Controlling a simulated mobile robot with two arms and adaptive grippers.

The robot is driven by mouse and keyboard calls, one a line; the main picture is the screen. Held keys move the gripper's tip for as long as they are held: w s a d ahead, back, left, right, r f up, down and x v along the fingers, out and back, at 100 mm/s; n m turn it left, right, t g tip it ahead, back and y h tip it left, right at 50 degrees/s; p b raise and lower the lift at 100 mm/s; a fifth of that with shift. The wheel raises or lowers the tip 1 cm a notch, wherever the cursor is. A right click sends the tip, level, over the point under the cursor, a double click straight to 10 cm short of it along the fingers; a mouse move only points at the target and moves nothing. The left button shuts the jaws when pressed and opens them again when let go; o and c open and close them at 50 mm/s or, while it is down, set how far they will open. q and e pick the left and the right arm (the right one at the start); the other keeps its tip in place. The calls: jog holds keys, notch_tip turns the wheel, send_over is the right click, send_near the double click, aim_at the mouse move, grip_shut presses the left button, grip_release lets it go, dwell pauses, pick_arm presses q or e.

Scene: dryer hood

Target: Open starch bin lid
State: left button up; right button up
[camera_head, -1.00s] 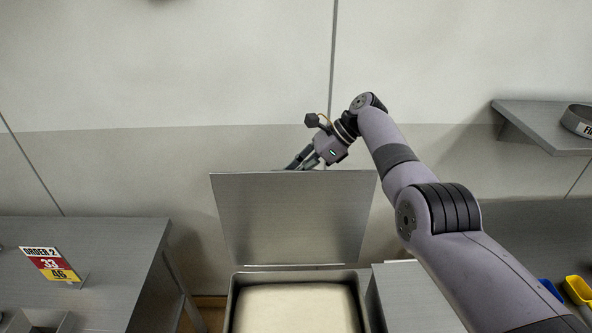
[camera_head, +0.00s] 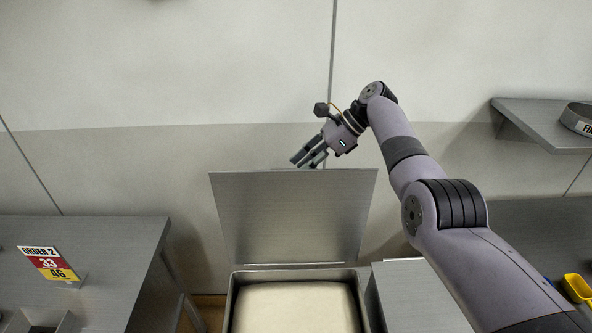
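The starch bin (camera_head: 234,296) stands at the bottom centre, filled with pale, smooth starch (camera_head: 297,309). Its flat metal lid (camera_head: 293,220) stands raised at the back of the bin, with the bin's mouth uncovered. My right gripper (camera_head: 304,162) is just above the lid's top edge, near its right half, and appears clear of it. Its fingers point down and left, with a gap showing between them, and nothing is held. My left gripper is not in view.
A metal table (camera_head: 110,240) with an order sign (camera_head: 52,264) is at left. A metal surface (camera_head: 415,298) adjoins the bin's right side. A wall shelf (camera_head: 540,128) holds a round ring-shaped item (camera_head: 577,118). A yellow scoop (camera_head: 577,288) lies at right.

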jog(key=v, duration=0.9)
